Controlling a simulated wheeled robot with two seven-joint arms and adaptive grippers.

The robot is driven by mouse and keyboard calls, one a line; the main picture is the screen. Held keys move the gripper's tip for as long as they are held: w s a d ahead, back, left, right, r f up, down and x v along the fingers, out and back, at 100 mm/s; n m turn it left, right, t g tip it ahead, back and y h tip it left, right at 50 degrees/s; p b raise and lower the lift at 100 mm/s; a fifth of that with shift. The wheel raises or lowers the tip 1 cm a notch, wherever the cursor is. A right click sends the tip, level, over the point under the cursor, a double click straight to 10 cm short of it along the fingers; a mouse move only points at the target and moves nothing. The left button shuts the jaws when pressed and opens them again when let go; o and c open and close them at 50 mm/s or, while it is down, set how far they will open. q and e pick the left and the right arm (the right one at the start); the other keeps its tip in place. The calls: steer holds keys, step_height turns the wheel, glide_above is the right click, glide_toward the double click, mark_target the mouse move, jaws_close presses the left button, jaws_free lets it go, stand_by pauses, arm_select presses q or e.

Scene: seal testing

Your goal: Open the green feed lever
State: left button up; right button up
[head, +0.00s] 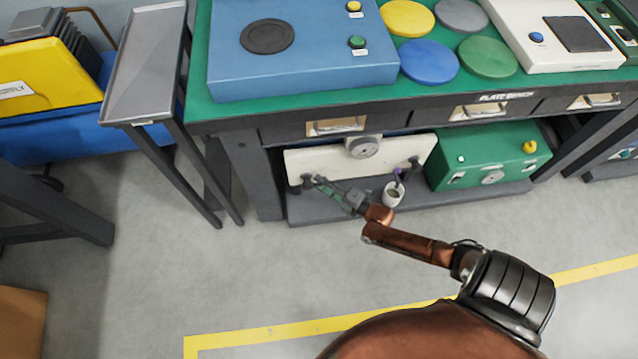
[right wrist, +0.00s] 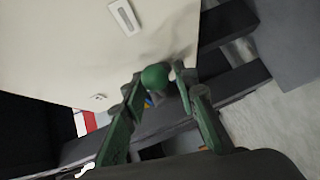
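The green feed lever shows in the right wrist view as a round green knob (right wrist: 154,77) in front of a white panel (right wrist: 70,50). In the head view this white panel (head: 330,165) stands on the low shelf under the bench; the knob is too small to make out there. My right gripper (head: 318,184) reaches to the panel's lower left. In the right wrist view its fingers (right wrist: 160,84) are apart, one on each side of the knob. A gap shows on the knob's right side; I cannot tell whether the left finger touches it. My left gripper is out of view.
A round gauge (head: 364,147) sits on the panel's top edge. The bench (head: 300,109) overhangs the shelf (head: 300,211). The floor in front is clear.

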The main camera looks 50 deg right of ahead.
steer(key=shift+w, duration=0.1)
steer(key=shift+c, duration=0.4)
jaws_close()
